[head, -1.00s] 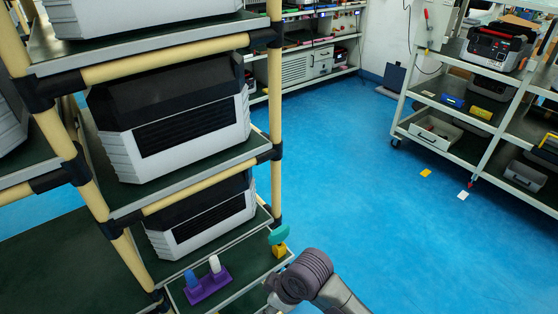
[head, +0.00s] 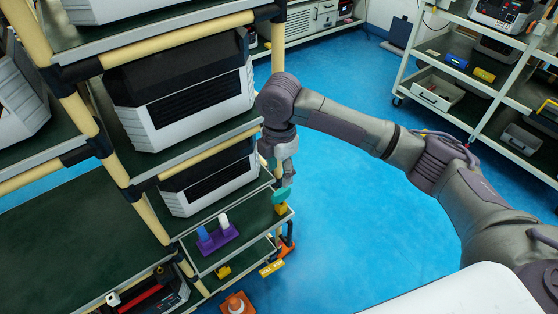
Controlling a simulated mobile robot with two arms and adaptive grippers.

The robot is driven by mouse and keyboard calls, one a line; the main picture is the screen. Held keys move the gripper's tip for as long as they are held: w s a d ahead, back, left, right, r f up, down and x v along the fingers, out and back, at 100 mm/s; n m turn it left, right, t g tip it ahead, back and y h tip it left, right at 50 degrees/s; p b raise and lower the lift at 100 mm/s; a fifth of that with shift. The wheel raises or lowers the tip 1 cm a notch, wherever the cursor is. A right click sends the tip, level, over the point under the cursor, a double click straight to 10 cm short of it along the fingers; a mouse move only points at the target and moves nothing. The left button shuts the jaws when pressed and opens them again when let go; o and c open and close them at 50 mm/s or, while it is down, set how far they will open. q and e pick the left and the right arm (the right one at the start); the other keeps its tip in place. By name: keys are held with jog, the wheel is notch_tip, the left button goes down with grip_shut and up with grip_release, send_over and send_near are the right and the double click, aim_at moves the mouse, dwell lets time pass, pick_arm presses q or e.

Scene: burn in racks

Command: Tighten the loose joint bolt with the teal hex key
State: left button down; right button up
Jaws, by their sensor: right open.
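The teal hex key (head: 281,195) stands at the right end of a low green shelf, at a small yellow holder (head: 281,209); its thin parts are too small to make out. My right gripper (head: 276,166) points down beside the rack's right post, just above the teal key in the picture. It is open, and I cannot tell whether it touches the key. Black joints, such as the upper right one (head: 270,13), link the rack's cream tubes. I cannot tell which bolt is loose. My left gripper is not in view.
Grey-and-black units (head: 182,95) fill the rack shelves close to my right gripper. A purple holder (head: 217,238) with a blue and a white piece stands left of the key. An orange cone (head: 237,304) is below. Blue floor (head: 345,215) is free to the right.

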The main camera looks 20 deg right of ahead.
aim_at(279, 192)
notch_tip(279, 192, down, 11)
jog(key=shift+r, duration=0.2)
jog(key=shift+c, duration=0.3)
grip_shut()
dwell(0.4)
